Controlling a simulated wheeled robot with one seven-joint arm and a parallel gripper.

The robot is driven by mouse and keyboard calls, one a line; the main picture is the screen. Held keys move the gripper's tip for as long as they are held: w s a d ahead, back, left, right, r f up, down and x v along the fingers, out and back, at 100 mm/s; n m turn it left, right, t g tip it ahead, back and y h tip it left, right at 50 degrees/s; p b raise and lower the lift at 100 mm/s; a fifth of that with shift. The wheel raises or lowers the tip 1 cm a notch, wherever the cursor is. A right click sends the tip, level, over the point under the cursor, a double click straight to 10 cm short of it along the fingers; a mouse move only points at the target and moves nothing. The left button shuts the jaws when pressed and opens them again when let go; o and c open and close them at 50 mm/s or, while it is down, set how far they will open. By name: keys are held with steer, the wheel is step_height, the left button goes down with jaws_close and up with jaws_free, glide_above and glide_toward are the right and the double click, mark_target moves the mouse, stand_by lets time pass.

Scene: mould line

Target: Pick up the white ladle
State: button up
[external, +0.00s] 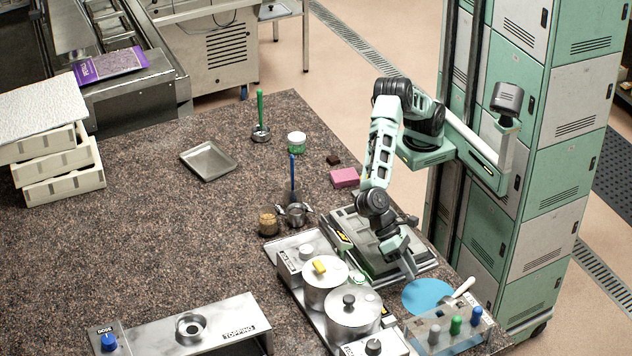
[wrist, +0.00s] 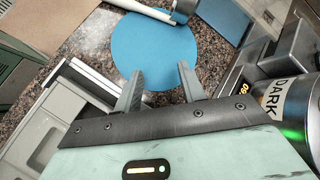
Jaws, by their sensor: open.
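The white ladle (external: 462,287) lies at the right side of a blue round mat (external: 423,294), near the table's right edge in the external view. In the wrist view its white handle (wrist: 140,9) and metal bowl end (wrist: 184,9) show at the top edge, partly cut off, beyond the blue mat (wrist: 152,52). My gripper (external: 410,268) points down beside the mat, on the far side of the pots. In the wrist view my gripper (wrist: 160,90) is open, with nothing between its fingers, and its tips overlap the mat's near edge.
Two lidded metal pots (external: 352,315) stand close on the left; one, labelled DARK (wrist: 290,105), shows at the wrist view's right. A lever panel (external: 450,325) stands in front of the ladle. Blue-handled (external: 292,178) and green-handled (external: 260,110) ladles stand farther back.

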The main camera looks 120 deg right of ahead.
mark_target(443, 299)
step_height(443, 299, up, 4)
steer(key=w+m+g+y, duration=0.1)
steer(key=w+m+y, duration=0.1)
steer(key=m+y, duration=0.35)
steer(key=shift+m+h, duration=0.45)
steer(key=shift+m, duration=0.2)
steer(key=x, duration=1.2)
steer(key=shift+s+a+r+p, duration=0.1)
steer(key=shift+s+a+p, duration=0.2)
steer(key=shift+s+p, duration=0.1)
steer(key=x, duration=0.2)
steer(key=p+x, duration=0.1)
steer(key=x, duration=0.2)
steer(key=shift+d+f, duration=0.15)
steer(key=shift+f, duration=0.1)
steer(key=shift+c, duration=0.3)
steer(key=shift+r, duration=0.1)
jaws_close()
